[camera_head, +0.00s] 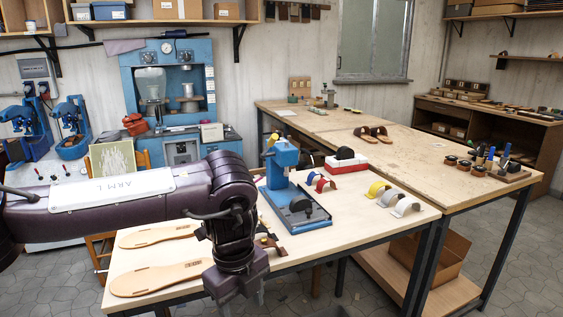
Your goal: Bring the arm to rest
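My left arm, marked "ARM L", comes in from the left across the near table. Its wrist bends downward, and my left gripper (247,298) points down at the table's front edge, close to the bottom of the picture. Its fingertips are small and partly hidden, so I cannot tell whether they are open or shut. I see no object held in it. My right gripper is not in view.
The near table (375,218) holds two sandal soles (155,278), a blue press (287,185), coloured straps (378,189) and a red-and-white box (346,163). The arm hides part of the table. A second table (440,184) with sandals (373,133) and tools stands behind. Floor shows at lower right.

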